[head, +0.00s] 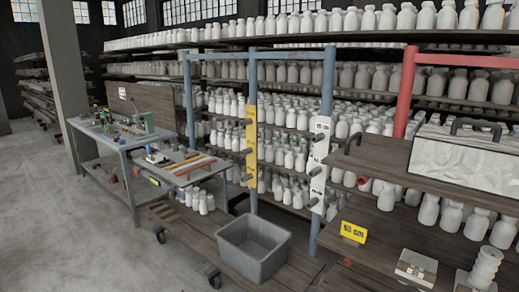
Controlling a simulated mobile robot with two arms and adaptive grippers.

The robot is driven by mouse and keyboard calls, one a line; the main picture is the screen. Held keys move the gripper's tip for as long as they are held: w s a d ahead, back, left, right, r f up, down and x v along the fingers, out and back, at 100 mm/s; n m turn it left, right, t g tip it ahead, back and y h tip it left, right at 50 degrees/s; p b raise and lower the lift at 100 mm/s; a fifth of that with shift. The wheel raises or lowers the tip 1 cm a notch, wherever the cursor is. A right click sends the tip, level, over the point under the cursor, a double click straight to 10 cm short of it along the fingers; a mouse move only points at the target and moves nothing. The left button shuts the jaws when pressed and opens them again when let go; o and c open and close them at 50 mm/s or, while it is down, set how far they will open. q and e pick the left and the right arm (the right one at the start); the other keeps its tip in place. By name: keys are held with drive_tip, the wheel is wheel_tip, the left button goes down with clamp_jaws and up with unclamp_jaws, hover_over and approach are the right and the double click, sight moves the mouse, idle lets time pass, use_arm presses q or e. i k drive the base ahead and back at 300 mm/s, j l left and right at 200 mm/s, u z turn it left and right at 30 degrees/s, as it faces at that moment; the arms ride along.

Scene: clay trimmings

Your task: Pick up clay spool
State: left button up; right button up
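A pale ribbed piece (485,268), shaped like a stack of rounded discs, stands upright at the bottom right of the head view. It looks the most like a clay spool, but I cannot tell for certain. It is on a wooden surface (385,250), beside a small white box (415,268). Its lower end is close to the picture's bottom edge. Neither of my grippers is in view.
A yellow sign (353,232) stands left of the box. A grey bin (253,250) sits on a low wooden platform. Blue and red posts front shelves full of white bottles. A cluttered workbench (110,140) is at left. Concrete floor (60,235) is clear at lower left.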

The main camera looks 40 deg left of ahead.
sight(184, 149)
drive_tip(key=i+j+u, duration=0.15)
drive_tip(key=j+u, duration=0.2)
drive_tip(key=i+j+u, duration=0.2)
drive_tip(key=j+u, duration=0.15)
drive_tip(key=j, duration=0.15)
drive_tip(key=i+j+u, duration=1.2)
drive_tip(key=i+u, duration=0.45)
drive_tip(key=i, duration=0.2)
drive_tip(key=i+j+z, duration=0.2)
drive_tip(key=i+z, duration=0.25)
drive_tip(key=i, duration=0.35)
drive_tip(key=i+j+z, duration=0.45)
drive_tip(key=i, duration=0.35)
drive_tip(key=i+j+z, duration=0.45)
drive_tip(key=i+j, duration=0.2)
drive_tip(key=j+z, duration=0.75)
drive_tip(key=j, duration=0.15)
drive_tip(key=k+j+z, duration=0.15)
drive_tip(key=j+z, duration=0.2)
drive_tip(key=k+j+z, duration=0.15)
drive_tip(key=j+z, duration=0.2)
drive_tip(key=j, duration=0.15)
